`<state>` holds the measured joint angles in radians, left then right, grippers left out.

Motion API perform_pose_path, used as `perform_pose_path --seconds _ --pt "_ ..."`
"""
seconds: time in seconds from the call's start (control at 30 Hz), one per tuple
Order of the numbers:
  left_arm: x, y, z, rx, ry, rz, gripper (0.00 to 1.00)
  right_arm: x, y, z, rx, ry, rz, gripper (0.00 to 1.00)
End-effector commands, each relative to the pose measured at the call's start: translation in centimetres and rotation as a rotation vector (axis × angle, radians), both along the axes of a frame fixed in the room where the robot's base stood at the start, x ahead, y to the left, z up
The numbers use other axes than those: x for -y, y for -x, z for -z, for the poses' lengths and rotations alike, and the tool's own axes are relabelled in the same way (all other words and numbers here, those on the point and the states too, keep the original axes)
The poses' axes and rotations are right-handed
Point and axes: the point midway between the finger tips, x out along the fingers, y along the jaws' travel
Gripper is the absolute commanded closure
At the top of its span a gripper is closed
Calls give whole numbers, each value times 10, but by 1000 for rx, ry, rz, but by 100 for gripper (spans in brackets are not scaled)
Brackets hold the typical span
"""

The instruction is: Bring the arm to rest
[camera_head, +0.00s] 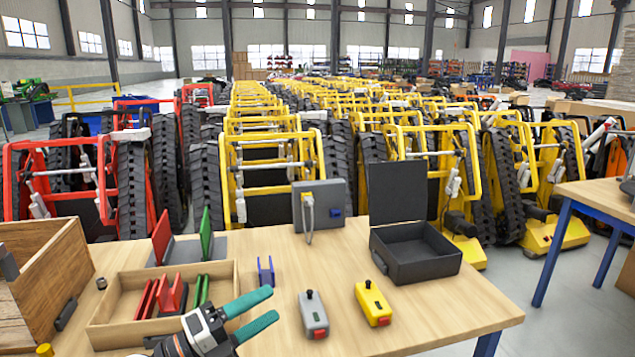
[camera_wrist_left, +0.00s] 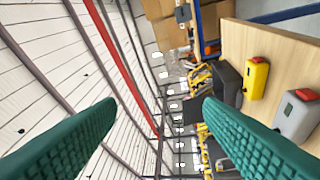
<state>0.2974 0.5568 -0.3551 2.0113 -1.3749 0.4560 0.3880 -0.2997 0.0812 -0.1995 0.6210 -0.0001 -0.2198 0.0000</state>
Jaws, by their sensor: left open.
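My left gripper (camera_head: 262,312) has teal fingers and is low in the head view, above the front of the wooden table (camera_head: 375,322). Its two fingers are apart with nothing between them. In the left wrist view the gripper (camera_wrist_left: 155,120) is also open and empty, with the hall's wall and roof beyond it. My right gripper is not clearly seen; a small dark and grey part shows at the right edge of the head view.
A wooden tray (camera_head: 108,333) with red and green plates is left of the gripper. A grey box (camera_head: 314,316), a yellow box (camera_head: 373,303), a blue bracket (camera_head: 266,272) and an open black case (camera_head: 418,262) stand on the table. Tracked carriers (camera_head: 262,160) fill the floor behind.

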Motion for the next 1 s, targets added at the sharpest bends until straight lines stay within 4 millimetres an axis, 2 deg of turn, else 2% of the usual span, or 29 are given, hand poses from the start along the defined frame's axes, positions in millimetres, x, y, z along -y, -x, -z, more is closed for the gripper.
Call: perform_pose_path --seconds 0.03,0.13,0.23,0.27,0.37,0.47,0.5,0.6,0.7,0.83,1.0 --pt "-7 4 -8 -37 165 -61 38 0 0 0 -1 0 0 64" --pt "-38 4 -12 -143 464 -224 38 0 1 0 -2 0 0 64" --pt "-78 5 9 -303 717 -426 38 0 1 0 -2 0 0 64" --pt "-90 6 21 -363 783 -493 38 0 1 0 -2 0 0 64" --pt "-125 21 73 -592 961 -723 38 0 1 0 -2 0 0 64" --pt "-146 53 137 -863 1071 -956 38 0 1 0 -2 0 0 64" --pt "-150 69 160 -971 1092 -1036 38 0 1 0 -2 0 0 64" --pt "-150 110 205 -1202 1107 -1191 38 0 1 0 -3 1 0 64" --pt "-144 147 235 -1389 1089 -1297 38 0 1 0 -3 1 0 64" --pt "-134 190 260 -1593 1044 -1395 38 0 1 0 -3 1 0 64" --pt "-119 243 278 -1826 962 -1482 38 0 1 0 -3 1 0 64"
